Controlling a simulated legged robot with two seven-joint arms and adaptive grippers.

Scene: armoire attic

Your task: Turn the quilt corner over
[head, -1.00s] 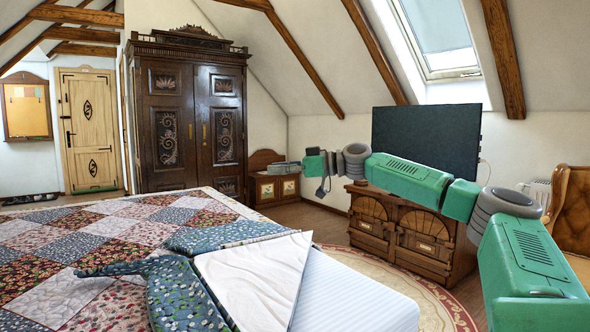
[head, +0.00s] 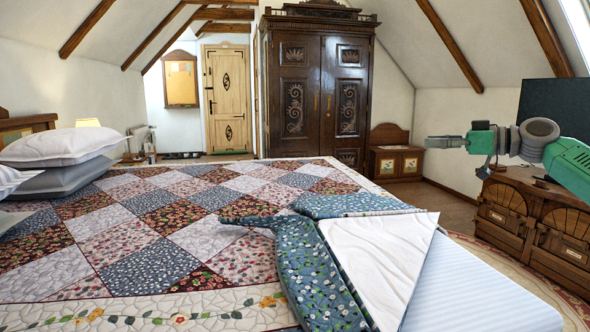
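The patchwork quilt (head: 130,232) covers most of the bed in the head view. Its near right corner is folded back, showing blue floral cloth (head: 305,262) and a white underside (head: 378,262). The striped mattress (head: 480,290) lies bare beside the fold. My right gripper (head: 436,142) is at the right, raised in the air beyond the bed and apart from the quilt. It is seen edge-on, so its opening does not show. My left gripper is not in view.
Pillows (head: 62,146) are stacked at the left of the bed. A dark carved armoire (head: 318,95) stands behind, with a small wooden chest (head: 390,160) beside it. A carved cabinet (head: 530,225) with a dark screen (head: 555,108) stands at the right.

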